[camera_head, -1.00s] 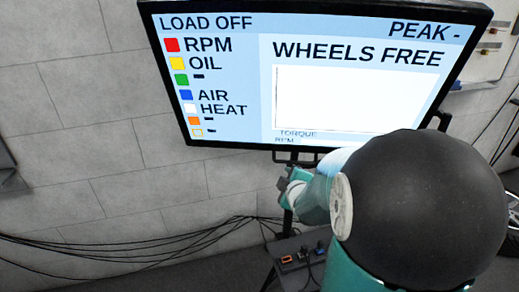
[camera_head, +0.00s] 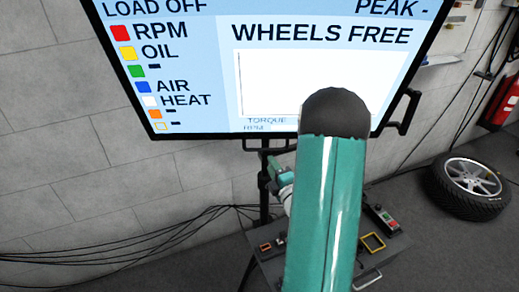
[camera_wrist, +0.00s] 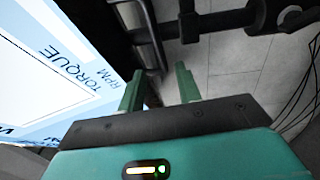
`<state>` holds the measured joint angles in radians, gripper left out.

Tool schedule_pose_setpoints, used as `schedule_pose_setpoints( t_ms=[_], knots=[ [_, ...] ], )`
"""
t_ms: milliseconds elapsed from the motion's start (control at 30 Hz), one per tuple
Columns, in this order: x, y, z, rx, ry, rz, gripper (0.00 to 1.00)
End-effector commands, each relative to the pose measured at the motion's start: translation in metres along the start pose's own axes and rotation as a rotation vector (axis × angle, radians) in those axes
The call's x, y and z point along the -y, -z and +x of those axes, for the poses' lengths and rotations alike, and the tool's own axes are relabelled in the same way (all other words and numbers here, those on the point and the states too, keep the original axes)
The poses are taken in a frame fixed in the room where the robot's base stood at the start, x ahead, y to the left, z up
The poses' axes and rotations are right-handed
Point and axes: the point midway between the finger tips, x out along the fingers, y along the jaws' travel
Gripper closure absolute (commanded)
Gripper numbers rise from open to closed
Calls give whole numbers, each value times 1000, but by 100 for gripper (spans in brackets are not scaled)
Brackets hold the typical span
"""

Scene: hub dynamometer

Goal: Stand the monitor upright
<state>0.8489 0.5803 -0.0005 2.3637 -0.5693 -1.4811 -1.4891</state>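The monitor (camera_head: 190,105) is a large screen in a black frame, reading WHEELS FREE, at the top of the head view. Its top edge is cut off, and I cannot tell how far it leans. A stand post (camera_head: 264,205) rises under it. A dark handle bar (camera_wrist: 150,38) shows beside the screen's lower edge in the wrist view. My gripper (camera_wrist: 160,78) has its two teal fingers apart, with the bar just beyond them; I see no grip on it. In the head view my gripper (camera_head: 276,172) is below the screen, partly hidden by my arm.
A control box (camera_head: 274,265) with buttons sits at the foot of the stand. Cables (camera_head: 130,247) run along the block wall to the left. A wheel (camera_head: 470,185) lies on the floor at right, near a red extinguisher (camera_head: 498,105). A side handle (camera_head: 405,112) sticks out right of the monitor.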

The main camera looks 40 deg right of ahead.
Motion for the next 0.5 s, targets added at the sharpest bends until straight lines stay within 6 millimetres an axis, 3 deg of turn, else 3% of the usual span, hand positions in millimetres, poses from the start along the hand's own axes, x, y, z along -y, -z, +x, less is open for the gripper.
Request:
schedule_pose_setpoints(
  t_ms=[300,500],
  knots=[
    [0,2,66,-5,-2,2,66],
    [0,2,93,-5,-1,2,66]
  ],
)
